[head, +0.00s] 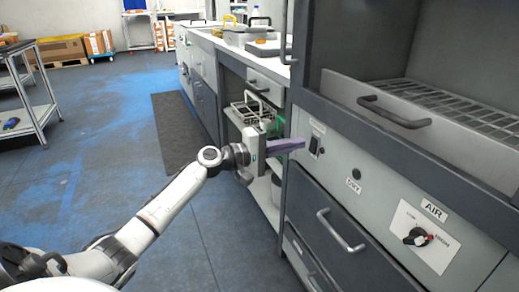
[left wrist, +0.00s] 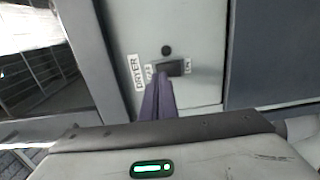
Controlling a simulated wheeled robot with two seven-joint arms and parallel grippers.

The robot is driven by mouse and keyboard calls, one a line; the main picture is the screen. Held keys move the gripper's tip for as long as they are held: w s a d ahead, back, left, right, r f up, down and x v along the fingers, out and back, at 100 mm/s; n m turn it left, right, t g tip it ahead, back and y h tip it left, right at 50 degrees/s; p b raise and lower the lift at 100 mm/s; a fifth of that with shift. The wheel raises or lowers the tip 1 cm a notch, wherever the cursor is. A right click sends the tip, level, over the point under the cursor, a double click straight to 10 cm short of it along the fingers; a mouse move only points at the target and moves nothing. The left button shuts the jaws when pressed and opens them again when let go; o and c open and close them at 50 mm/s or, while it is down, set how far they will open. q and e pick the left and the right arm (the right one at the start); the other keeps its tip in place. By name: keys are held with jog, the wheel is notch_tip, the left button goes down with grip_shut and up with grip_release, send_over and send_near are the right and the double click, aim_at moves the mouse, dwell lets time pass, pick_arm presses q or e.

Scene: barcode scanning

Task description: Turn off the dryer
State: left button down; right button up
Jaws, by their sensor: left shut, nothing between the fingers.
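The dryer switch (head: 315,146) is a dark rocker on the grey front panel of the cabinet. In the left wrist view the switch (left wrist: 174,68) sits beside a white DRYER label (left wrist: 136,72), with small labels at both its ends. My left gripper (head: 302,143) is shut and empty, its purple fingers pointing at the switch from the left. In the left wrist view the fingertips (left wrist: 159,78) overlap the label end of the switch. I cannot tell whether they touch it, or which way the rocker is tipped. My right gripper is not in view.
An AIR knob (head: 416,237) and a round black button (head: 357,174) are further right on the panel. A drawer handle (head: 340,231) sticks out below, and a dark handle (head: 395,112) above. The floor at left is clear up to a metal cart (head: 40,112).

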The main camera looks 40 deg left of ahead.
pick_arm(q)
jog(key=p+v, duration=0.1)
jog(key=v, duration=1)
jog(key=shift+r, duration=0.2)
jog(key=shift+s+a, duration=0.1)
